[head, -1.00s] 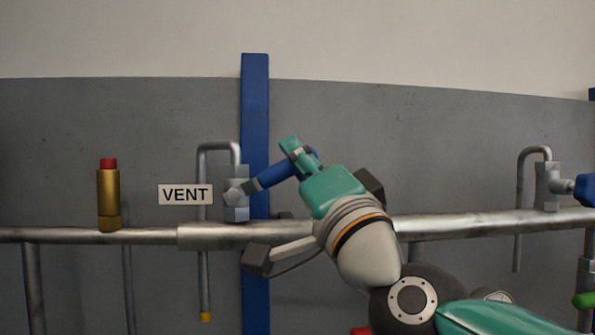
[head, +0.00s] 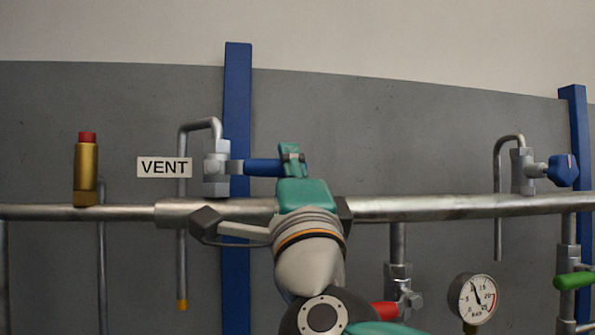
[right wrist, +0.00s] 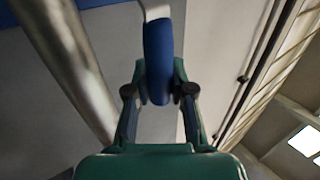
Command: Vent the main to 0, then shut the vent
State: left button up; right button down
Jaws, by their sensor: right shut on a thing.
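The vent valve (head: 216,168) sits on the main pipe (head: 430,208) beside the VENT label (head: 164,167). Its blue lever (head: 262,168) points right, about level. My right gripper (head: 291,160) is shut on the lever's outer end. In the right wrist view the blue lever (right wrist: 158,60) stands between the two fingers of the gripper (right wrist: 159,92). The vent's bent pipe (head: 182,220) runs down to a yellow tip. A round gauge (head: 473,298) at the lower right has its needle pointing up and slightly left; I cannot read the exact value. My left gripper is not in view.
A brass fitting with a red cap (head: 87,170) stands on the pipe at left. A second bent-pipe valve with a blue knob (head: 563,170) is at right. A red handle (head: 384,310) and a green handle (head: 574,281) sit below the pipe. Blue posts stand behind.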

jog(key=shift+w+f, duration=0.15)
jog(key=shift+f, duration=0.15)
jog(key=c, duration=1.5)
grip_release()
jog(key=o, duration=0.5)
jog(key=shift+d, duration=0.1)
jog(key=shift+r, duration=0.1)
jog(key=v, duration=1.2)
